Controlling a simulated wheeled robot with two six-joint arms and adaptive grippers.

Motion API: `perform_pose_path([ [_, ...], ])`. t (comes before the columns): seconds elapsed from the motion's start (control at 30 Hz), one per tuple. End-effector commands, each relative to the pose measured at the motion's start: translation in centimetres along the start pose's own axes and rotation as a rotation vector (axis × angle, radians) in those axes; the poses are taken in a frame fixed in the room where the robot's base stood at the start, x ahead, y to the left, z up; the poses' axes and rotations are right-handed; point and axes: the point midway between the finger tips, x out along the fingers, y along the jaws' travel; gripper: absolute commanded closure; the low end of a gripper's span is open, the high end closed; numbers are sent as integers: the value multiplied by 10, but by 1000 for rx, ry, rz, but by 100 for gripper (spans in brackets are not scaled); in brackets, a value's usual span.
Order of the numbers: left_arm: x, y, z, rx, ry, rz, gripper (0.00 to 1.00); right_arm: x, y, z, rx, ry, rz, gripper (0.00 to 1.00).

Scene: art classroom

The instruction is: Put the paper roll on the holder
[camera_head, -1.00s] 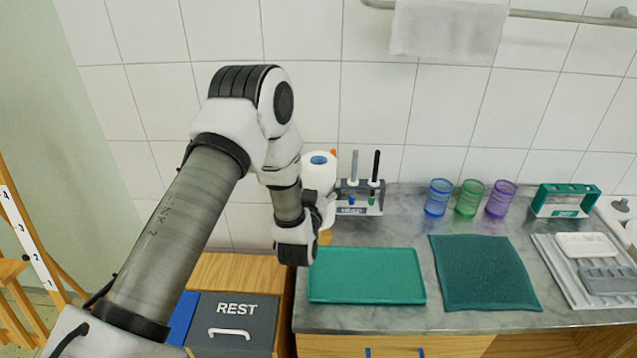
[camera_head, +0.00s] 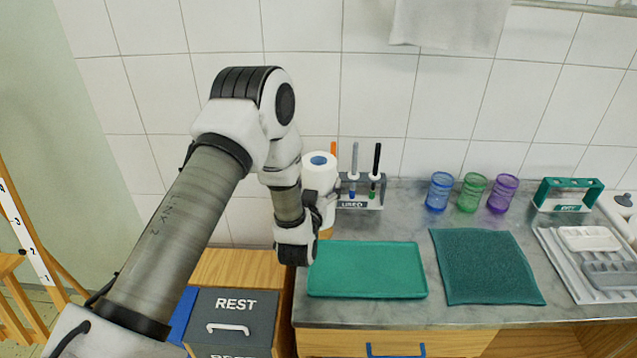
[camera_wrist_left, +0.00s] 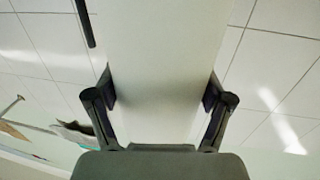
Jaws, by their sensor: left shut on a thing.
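The paper roll (camera_head: 320,172) is white with a blue core opening, and stands upright at the counter's left end in the head view. My left gripper (camera_head: 309,222) is shut on it. In the left wrist view the roll (camera_wrist_left: 158,60) fills the middle, with a finger against each side. A tan, wood-coloured piece (camera_head: 326,234) shows just below the roll; it may be part of the holder. I cannot tell whether the roll touches it. No holder shows clearly. My right gripper is not in view.
A brush rack (camera_head: 360,203) stands just right of the roll. A green tray (camera_head: 367,270) and a dark green mat (camera_head: 485,266) lie in front. Three cups (camera_head: 472,193) stand further right. A REST bin (camera_head: 236,325) is below left.

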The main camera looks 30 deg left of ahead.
Motion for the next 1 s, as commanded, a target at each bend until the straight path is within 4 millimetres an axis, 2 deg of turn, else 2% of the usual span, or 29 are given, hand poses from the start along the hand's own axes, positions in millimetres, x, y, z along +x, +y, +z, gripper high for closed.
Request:
perform_pose_path([
  [0.73,0,0,33,0,1,0,59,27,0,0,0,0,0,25],
  [1.0,0,0,34,0,1,0,59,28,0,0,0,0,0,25],
])
